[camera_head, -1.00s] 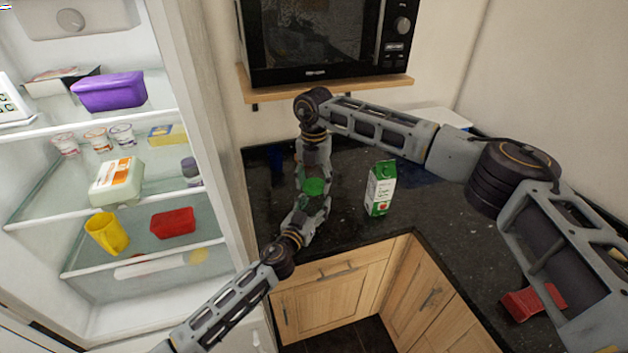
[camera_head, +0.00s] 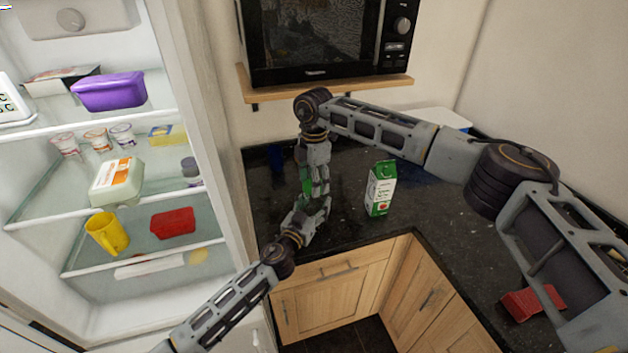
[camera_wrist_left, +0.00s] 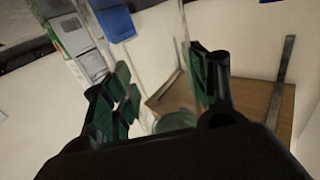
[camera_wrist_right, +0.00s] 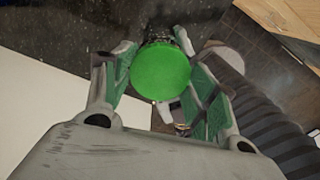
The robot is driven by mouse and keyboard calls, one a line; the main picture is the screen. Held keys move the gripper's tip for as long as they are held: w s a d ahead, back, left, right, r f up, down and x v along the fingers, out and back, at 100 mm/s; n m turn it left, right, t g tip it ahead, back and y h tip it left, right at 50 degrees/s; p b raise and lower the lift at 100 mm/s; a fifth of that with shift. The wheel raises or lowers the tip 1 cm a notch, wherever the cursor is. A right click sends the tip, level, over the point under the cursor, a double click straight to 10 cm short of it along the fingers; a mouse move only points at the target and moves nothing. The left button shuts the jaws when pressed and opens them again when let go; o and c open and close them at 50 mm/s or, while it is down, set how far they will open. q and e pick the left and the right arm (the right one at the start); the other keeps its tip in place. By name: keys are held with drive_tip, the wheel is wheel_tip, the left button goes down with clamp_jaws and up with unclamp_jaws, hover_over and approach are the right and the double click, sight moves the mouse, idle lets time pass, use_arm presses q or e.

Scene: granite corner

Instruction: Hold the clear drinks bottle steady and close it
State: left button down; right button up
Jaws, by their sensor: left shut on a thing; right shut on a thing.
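The clear drinks bottle (camera_wrist_left: 149,48) stands between the fingers of my left gripper (camera_wrist_left: 155,85), which is shut on it. In the head view my left gripper (camera_head: 312,212) reaches in from the lower left, and the bottle is mostly hidden behind the grippers. A round green cap (camera_wrist_right: 160,71) sits between the fingers of my right gripper (camera_wrist_right: 163,80), shut on it. My right gripper (camera_head: 313,190) points down from above, just over the left one. I cannot tell how far the cap sits on the bottle's neck.
A green and white carton (camera_head: 380,188) stands on the dark counter just right of the grippers. A red item (camera_head: 532,302) lies at the right front. A microwave (camera_head: 325,40) is on a shelf behind. The open fridge (camera_head: 225,180) bounds the left side.

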drive_tip(key=m, duration=0.5)
drive_tip(key=shift+m, duration=0.3)
drive_tip(key=m, duration=0.5)
drive_tip(key=shift+m, duration=0.4)
drive_tip(key=o, duration=0.7)
drive_tip(key=shift+r, duration=0.15)
drive_tip(key=shift+r, duration=2.1)
